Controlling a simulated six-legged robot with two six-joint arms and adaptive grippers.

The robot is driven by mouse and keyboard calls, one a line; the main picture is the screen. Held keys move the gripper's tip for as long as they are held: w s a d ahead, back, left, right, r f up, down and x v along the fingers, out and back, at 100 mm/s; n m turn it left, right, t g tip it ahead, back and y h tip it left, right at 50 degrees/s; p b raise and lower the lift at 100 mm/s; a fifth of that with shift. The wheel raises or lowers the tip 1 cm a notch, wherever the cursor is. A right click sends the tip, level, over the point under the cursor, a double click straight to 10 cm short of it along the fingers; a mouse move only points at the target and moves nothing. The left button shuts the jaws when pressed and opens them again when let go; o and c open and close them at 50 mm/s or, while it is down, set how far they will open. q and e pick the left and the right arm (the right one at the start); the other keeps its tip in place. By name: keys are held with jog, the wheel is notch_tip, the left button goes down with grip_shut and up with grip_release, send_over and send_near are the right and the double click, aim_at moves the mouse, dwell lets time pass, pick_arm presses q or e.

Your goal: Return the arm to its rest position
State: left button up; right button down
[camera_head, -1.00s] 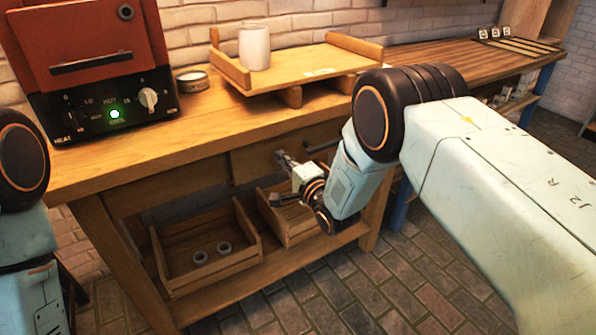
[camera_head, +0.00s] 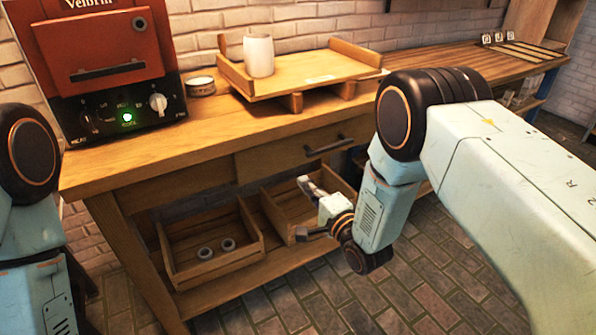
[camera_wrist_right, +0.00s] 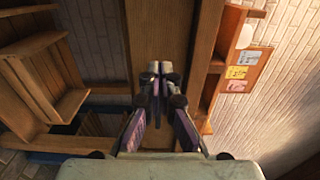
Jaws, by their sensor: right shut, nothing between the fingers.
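My right arm (camera_head: 500,160) comes in from the right and bends down in front of the wooden workbench (camera_head: 205,140). My right gripper (camera_head: 308,188) hangs in front of the lower shelf's crates, below the drawer handle (camera_head: 330,147). It is apart from the bench and holds nothing. In the right wrist view the two fingers (camera_wrist_right: 156,72) are together, with nothing between them. Part of my left arm (camera_head: 30,160) shows at the left edge; its gripper is out of view.
A red oven (camera_head: 105,50) with a green light stands on the bench. A wooden tray (camera_head: 310,72) carries a white cup (camera_head: 259,56), with a small tin (camera_head: 200,86) beside it. Below, one crate (camera_head: 215,270) holds two rings (camera_head: 216,247). Brick floor (camera_head: 450,280) is clear at front right.

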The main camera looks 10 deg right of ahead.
jog(key=s+d+f+n+g+h, duration=0.25)
jog(key=s+f+n+g, duration=0.25)
jog(key=s+f, duration=0.4)
jog(key=s+d+f+n+g+h, duration=0.2)
jog(key=s+d+f+n+g, duration=0.3)
jog(key=s+f, duration=0.5)
jog(key=s+d+r+n+g+h, duration=0.1)
jog(key=s+g, duration=0.2)
jog(key=s, duration=0.9)
jog(key=s+d+r+n+g, duration=0.1)
jog(key=s+g, duration=0.3)
jog(key=s, duration=0.9)
jog(key=shift+d+r+n+h, duration=0.15)
jog(key=shift+r+n+h, duration=0.2)
jog(key=shift+n, duration=0.45)
